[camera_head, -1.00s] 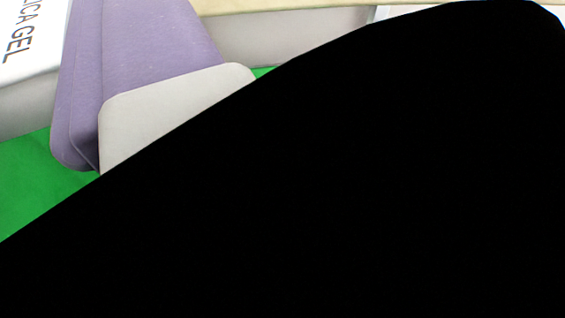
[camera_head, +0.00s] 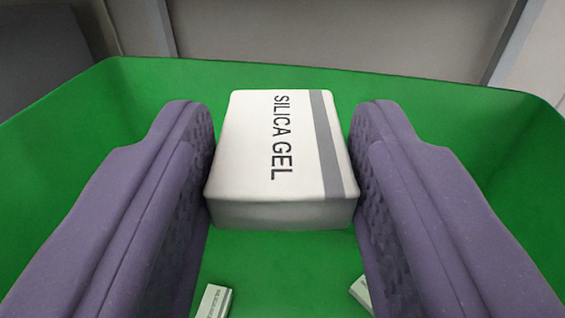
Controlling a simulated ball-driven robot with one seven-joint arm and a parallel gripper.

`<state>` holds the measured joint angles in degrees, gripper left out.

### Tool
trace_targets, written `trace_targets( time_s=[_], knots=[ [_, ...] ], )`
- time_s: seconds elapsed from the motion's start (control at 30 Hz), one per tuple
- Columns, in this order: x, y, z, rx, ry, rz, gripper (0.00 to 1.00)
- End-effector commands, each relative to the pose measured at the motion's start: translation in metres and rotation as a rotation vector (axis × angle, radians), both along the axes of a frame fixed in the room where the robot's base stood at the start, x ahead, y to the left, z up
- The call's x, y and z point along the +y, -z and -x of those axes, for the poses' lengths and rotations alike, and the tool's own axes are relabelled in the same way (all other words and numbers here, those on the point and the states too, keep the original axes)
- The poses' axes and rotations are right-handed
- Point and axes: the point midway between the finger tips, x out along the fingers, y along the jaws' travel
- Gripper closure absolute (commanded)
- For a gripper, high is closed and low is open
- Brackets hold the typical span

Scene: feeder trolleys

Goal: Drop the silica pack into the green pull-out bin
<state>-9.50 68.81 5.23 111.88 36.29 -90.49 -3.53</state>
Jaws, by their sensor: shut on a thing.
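The silica pack (camera_head: 260,150) is a white block with "SILICA GEL" in dark letters and a grey stripe. It is between the two purple fingers of my gripper (camera_head: 282,165), which is shut on it. The green pull-out bin (camera_head: 90,130) fills most of the view around and below the pack. Its back rim runs behind the pack, and its side walls show left and right. I cannot tell how high the pack is above the bin floor.
Two small white printed pieces lie low in the bin, one at the bottom left of centre (camera_head: 214,301) and one partly behind the right finger (camera_head: 361,291). Grey panels (camera_head: 340,40) stand behind the bin's back rim.

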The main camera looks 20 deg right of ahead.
Motion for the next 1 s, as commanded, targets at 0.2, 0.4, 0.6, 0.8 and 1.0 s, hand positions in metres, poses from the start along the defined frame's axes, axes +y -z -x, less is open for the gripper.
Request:
trace_targets(
  time_s=[0.2, 0.4, 0.6, 0.8, 1.0],
  knots=[
    [0.0, -0.001, 0.0, 0.0, 0.0, 0.0, 0.24],
    [0.0, 0.0, 0.0, 0.0, 0.0, 0.0, 0.24],
    [0.0, 0.0, 0.0, 0.0, 0.0, 0.0, 0.24],
    [0.0, -0.003, 0.0, 0.0, 0.0, 0.0, 0.24],
    [0.0, -0.037, 0.0, -0.001, 0.0, 0.0, 0.24]
  ],
)
